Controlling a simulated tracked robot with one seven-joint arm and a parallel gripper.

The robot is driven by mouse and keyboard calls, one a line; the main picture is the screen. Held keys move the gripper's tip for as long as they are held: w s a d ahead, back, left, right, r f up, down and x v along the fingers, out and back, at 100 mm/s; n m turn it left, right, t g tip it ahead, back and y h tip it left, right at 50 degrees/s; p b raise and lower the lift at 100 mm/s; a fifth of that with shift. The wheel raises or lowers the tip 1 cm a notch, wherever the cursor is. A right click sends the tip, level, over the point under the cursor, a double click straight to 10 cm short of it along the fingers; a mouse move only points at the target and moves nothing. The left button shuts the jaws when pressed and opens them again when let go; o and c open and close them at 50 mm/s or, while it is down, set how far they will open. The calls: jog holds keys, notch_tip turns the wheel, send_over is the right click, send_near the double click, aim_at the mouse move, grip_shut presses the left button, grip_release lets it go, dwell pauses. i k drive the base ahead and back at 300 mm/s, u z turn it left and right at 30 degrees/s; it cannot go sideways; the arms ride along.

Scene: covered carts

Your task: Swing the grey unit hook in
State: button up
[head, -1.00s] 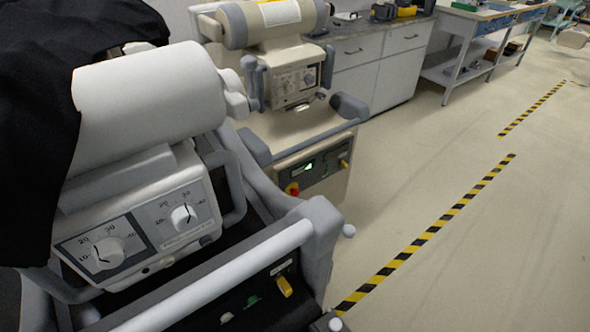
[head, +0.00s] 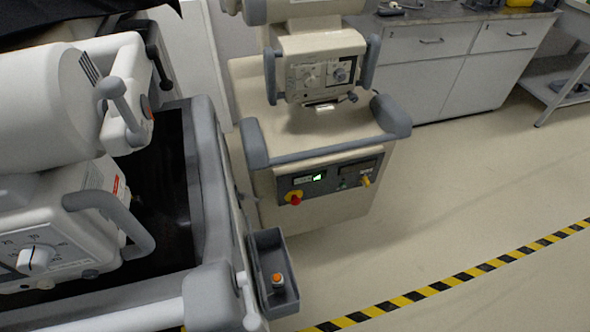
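The grey-and-white unit (head: 205,190) fills the left side of the head view, close to me. It has a white cylinder head (head: 40,105), a dial panel (head: 40,255) and a thick grey frame. A pale grey lever-like arm (head: 118,98) stands out at the right end of the cylinder. A small pale rod (head: 246,292) sits upright at the frame's front right corner. I cannot tell which of these parts, if either, is the hook. My gripper is not in view.
A beige unit (head: 315,215) with a grey rail stands behind, close to the grey unit. A small grey tray (head: 291,296) with an orange-topped knob sticks out from the grey unit's right side. Floor (head: 450,215) is clear to the right, crossed by striped tape (head: 430,290).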

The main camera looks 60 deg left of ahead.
aim_at(242, 194)
jog(key=z, duration=0.05)
jog(key=i, duration=2.1)
jog(key=u, duration=4.25)
jog(key=i, duration=0.75)
jog(key=u, duration=0.4)
